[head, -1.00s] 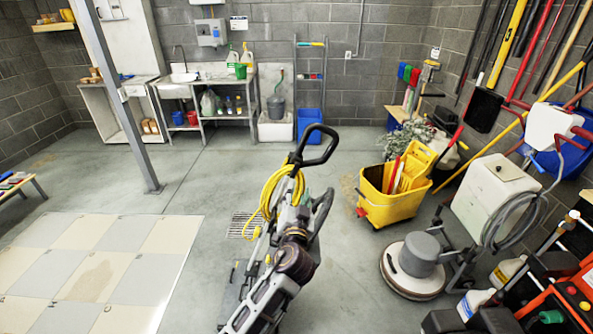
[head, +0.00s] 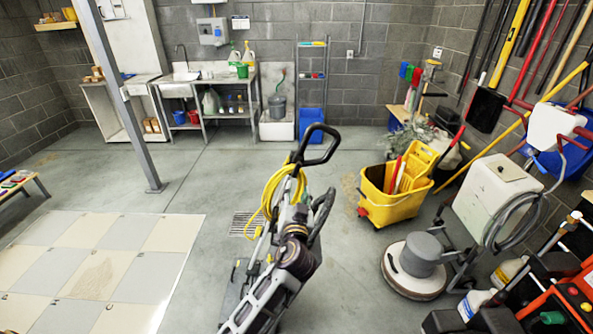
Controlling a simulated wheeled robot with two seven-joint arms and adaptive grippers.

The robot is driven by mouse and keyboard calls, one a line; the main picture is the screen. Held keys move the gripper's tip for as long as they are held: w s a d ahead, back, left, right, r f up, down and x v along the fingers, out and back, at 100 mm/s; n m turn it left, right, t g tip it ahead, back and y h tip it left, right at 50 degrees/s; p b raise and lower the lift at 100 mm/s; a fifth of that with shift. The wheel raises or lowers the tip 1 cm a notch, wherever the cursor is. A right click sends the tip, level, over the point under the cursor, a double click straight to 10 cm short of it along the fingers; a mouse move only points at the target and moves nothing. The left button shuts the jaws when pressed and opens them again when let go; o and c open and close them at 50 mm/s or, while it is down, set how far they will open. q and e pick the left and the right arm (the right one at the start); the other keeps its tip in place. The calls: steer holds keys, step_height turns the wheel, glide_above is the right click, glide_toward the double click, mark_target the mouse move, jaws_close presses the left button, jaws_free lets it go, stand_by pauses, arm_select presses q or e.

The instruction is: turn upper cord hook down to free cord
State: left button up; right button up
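A yellow cord (head: 270,196) hangs in a loose coil on the upper left side of an upright machine. The machine has a black loop handle (head: 319,146) at its top. The upper cord hook is hidden by the coil or too small to make out. My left arm seems to come up from the bottom edge, overlapping the machine. Dark parts to the right of the cord seem to be my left gripper (head: 321,208). They stand close to the machine's shaft, but I cannot tell whether they touch it. The fingertips are not clear. My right gripper is out of view.
A yellow mop bucket (head: 392,205) and a round floor scrubber (head: 416,266) stand to the right. Pale floor tiles (head: 120,245) lie at the left, near a grey post (head: 119,100). A sink bench (head: 205,95) stands at the back. Open floor lies behind the machine.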

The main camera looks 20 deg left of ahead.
arm_select(q)
steer(key=p, duration=0.1)
glide_toward(297, 171)
steer(key=shift+x, duration=1.65)
steer(key=shift+p+x, duration=0.85)
steer(key=shift+x, duration=3)
steer(key=shift+c, duration=0.5)
jaws_close()
